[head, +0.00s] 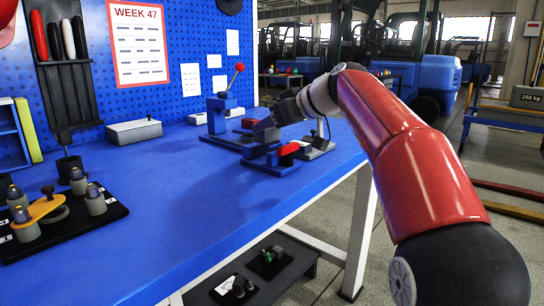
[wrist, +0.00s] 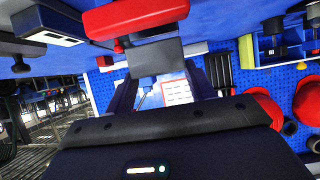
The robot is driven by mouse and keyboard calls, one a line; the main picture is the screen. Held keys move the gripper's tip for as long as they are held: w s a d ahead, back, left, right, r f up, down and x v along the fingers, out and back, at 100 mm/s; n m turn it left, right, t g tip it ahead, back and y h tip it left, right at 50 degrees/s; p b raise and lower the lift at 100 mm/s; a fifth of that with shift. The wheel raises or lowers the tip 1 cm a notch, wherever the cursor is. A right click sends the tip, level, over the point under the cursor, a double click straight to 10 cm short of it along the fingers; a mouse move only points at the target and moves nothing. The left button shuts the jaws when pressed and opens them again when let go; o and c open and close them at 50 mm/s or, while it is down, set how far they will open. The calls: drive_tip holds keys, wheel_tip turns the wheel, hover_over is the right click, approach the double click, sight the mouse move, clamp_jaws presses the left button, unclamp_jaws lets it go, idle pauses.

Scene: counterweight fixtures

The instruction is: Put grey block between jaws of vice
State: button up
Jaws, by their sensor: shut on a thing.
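The grey block (head: 266,131) is tilted at the end of my arm, over a blue fixture (head: 270,167) near the bench's far right edge. This fixture looks like the vice; a red part (head: 289,149) sits on its right side. My gripper (wrist: 165,88) is shut on the grey block (wrist: 157,57), which also shows in the wrist view, close to a red bar (wrist: 137,18). I cannot tell whether the block's lower end is between the jaws.
A blue lever fixture with a red knob (head: 239,67) stands just left. A grey box (head: 134,131) lies by the pegboard. A black tray (head: 75,238) with several grey cylinders and a yellow part is at front left. The bench middle (head: 180,190) is clear.

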drive_tip(key=shift+f+b, duration=0.65)
drive_tip(key=shift+f, duration=1.85)
drive_tip(key=o, duration=1.1)
drive_tip(key=v, duration=1.2)
